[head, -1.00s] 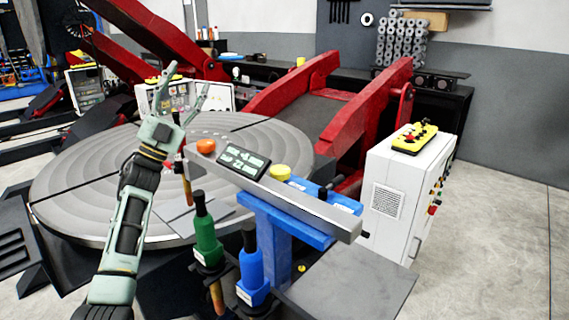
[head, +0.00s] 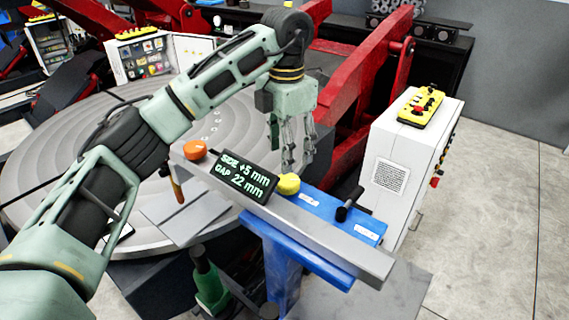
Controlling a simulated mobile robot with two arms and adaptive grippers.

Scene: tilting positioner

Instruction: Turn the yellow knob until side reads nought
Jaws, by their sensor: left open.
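The yellow knob (head: 288,184) sits on the grey bar of the blue stand, just right of the display. The display (head: 245,177) reads SIDE +5 mm and GAP 22 mm. My left gripper (head: 297,168) points down from above with its fingers apart, just behind and above the yellow knob. I cannot tell whether the fingers touch the knob. An orange knob (head: 195,149) is at the left end of the bar. My right gripper is not in view.
A black lever (head: 347,207) stands on the blue plate right of the knob. A white control cabinet (head: 400,165) with a yellow pendant (head: 421,106) is at the right. The round grey turntable (head: 60,150) lies behind my left arm.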

